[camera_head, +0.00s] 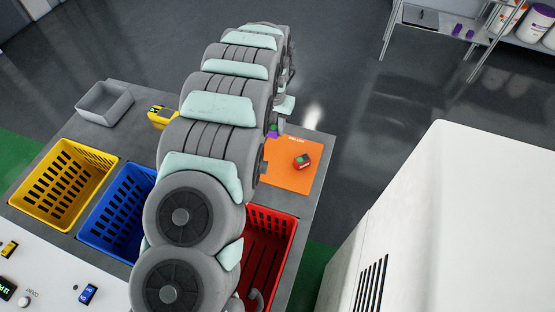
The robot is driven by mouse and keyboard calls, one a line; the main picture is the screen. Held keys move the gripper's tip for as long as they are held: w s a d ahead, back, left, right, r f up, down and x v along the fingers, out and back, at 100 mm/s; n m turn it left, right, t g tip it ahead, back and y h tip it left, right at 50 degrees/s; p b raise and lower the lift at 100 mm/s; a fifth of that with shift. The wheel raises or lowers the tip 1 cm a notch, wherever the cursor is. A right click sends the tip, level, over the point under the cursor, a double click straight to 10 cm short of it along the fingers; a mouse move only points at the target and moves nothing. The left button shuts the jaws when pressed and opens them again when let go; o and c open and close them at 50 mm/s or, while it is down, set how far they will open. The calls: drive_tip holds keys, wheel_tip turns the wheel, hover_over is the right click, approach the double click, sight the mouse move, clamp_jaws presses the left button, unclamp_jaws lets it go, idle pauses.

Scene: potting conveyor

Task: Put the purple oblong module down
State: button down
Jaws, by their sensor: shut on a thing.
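The purple oblong module (272,134) shows as a small purple patch with a bit of green on it, at the right side of my arm, by the upper left part of the orange mat (301,179). My gripper (273,127) is mostly hidden behind my arm; only a small part shows, and it is shut on the purple module. I cannot tell whether the module touches the surface under it.
A red module (302,162) with a green top lies on the orange mat. Yellow (68,178), blue (118,207) and red (285,235) crates stand nearer. A grey tray (105,103) and a yellow module (161,117) are at left. The mat's lower part is clear.

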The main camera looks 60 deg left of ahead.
hover_over(275, 158)
wheel_tip(275, 158, down, 9)
drive_tip(key=shift+f+p, duration=0.1)
drive_tip(key=shift+p, duration=0.35)
drive_tip(key=shift+a+f, duration=0.1)
drive_tip(key=shift+f, duration=2.05)
drive_tip(key=shift+f+b, duration=0.15)
drive_tip(key=shift+b, duration=0.2)
drive_tip(key=c, duration=1.1)
unclamp_jaws()
drive_tip(key=shift+o, duration=0.2)
drive_tip(key=shift+r, duration=6.2)
